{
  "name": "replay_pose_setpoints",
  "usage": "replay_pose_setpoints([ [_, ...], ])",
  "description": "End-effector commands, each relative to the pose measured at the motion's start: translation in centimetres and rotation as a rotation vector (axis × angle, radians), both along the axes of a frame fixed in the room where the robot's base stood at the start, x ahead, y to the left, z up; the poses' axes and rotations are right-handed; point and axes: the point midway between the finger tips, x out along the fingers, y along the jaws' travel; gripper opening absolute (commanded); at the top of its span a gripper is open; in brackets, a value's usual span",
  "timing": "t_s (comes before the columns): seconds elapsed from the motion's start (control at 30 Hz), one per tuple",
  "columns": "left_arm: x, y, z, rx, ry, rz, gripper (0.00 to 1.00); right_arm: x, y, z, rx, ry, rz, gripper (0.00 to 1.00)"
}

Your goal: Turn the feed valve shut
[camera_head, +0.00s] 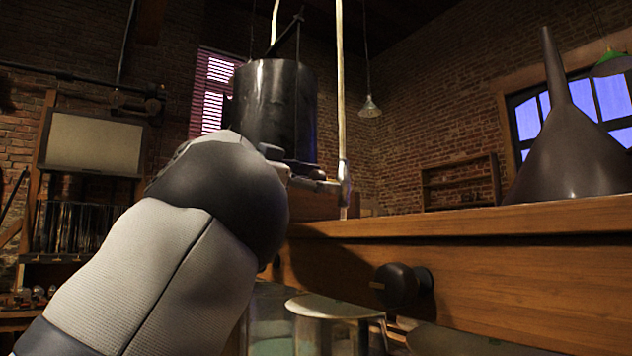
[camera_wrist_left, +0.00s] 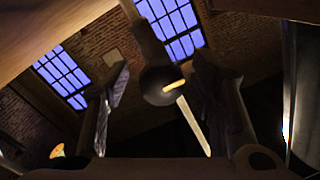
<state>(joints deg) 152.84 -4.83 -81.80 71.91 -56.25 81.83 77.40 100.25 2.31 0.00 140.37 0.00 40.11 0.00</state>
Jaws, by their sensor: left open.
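A dark cylindrical tank (camera_head: 278,110) stands high behind my left arm in the head view. My left gripper (camera_head: 312,178) is at its lower right, mostly hidden by my forearm. In the left wrist view my left gripper (camera_wrist_left: 163,66) is open, with a finger on each side. A dark rounded part with a yellow stripe (camera_wrist_left: 160,86) shows between the fingers. It looks like the feed valve's handle, but I cannot be sure. I see no clear contact with it. My right gripper is not in view.
A wooden bench (camera_head: 470,222) fills the right, with a large dark funnel (camera_head: 575,150) on top and a dark round knob (camera_head: 402,286) on its front. A pale vertical line (camera_head: 341,90) runs beside the tank. A glass jar (camera_head: 335,325) stands low in front.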

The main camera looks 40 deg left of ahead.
Motion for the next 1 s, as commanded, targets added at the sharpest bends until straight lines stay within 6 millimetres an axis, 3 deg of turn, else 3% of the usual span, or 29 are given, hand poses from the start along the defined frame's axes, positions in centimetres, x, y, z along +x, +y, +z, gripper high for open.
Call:
replay_pose_setpoints([
  [0.2,0.07,0.02,0.0,-0.001,0.0,0.001,0.51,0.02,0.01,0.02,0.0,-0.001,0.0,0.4],
  [0.43,0.05,0.02,0.0,-0.001,0.0,0.001,0.02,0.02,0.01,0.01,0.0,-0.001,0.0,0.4],
  [0.77,0.04,0.01,0.0,0.03,-0.01,0.0,0.02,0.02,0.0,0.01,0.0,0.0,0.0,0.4],
  [1.0,0.05,0.06,0.04,0.163,-0.047,0.001,0.02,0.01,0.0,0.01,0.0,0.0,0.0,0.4],
])
